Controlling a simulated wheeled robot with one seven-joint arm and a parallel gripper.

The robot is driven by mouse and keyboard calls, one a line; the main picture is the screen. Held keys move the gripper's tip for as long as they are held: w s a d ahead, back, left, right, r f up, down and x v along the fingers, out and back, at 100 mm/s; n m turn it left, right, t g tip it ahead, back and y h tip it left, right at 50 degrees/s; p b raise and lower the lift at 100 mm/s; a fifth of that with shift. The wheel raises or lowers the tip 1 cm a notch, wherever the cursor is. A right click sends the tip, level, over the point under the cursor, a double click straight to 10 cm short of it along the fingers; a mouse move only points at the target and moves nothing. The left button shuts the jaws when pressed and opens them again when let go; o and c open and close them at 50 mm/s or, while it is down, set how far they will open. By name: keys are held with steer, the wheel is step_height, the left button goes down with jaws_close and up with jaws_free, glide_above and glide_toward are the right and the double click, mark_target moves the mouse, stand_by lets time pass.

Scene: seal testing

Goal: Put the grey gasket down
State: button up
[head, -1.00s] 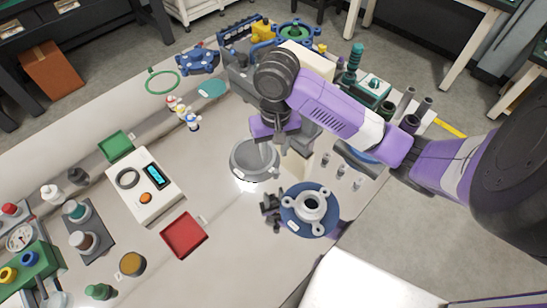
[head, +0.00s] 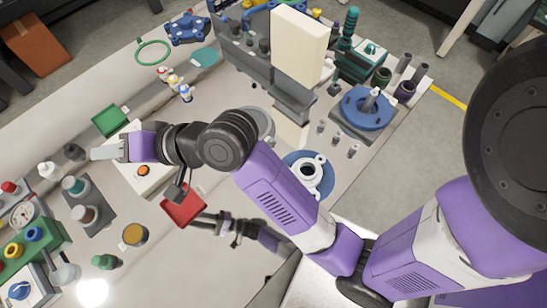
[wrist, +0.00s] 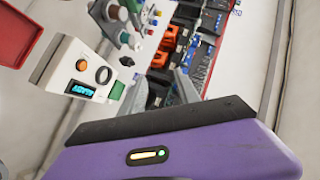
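My gripper (head: 105,153) points left in the head view, above the table and beyond the box's far left side. In the wrist view its two grey fingers (wrist: 160,92) look apart, with no ring seen between them.
A red tray (head: 184,205) and a green tray (head: 110,119) lie near the box. A green ring (head: 153,52) lies farther back. A grey pot (head: 262,122) is partly hidden behind my arm.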

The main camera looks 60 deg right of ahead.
steer(key=s+d+f+t+h, duration=0.1)
steer(key=s+f+h, duration=0.25)
steer(key=s, duration=0.75)
steer(key=s+d+f+h, duration=0.2)
steer(key=s+f, duration=0.3)
steer(key=s, duration=0.5)
steer(key=s+d+r+n, duration=0.2)
steer(key=s+d+n, duration=0.1)
steer(key=s, duration=0.3)
steer(key=s+d+r+n, duration=0.2)
steer(key=s+d+n, duration=0.1)
steer(key=s+n, duration=0.2)
steer(key=shift+s+d+r+t, duration=0.2)
steer(key=shift+s+d+t, duration=0.1)
steer(key=shift+s, duration=0.85)
steer(key=shift+c, duration=0.2)
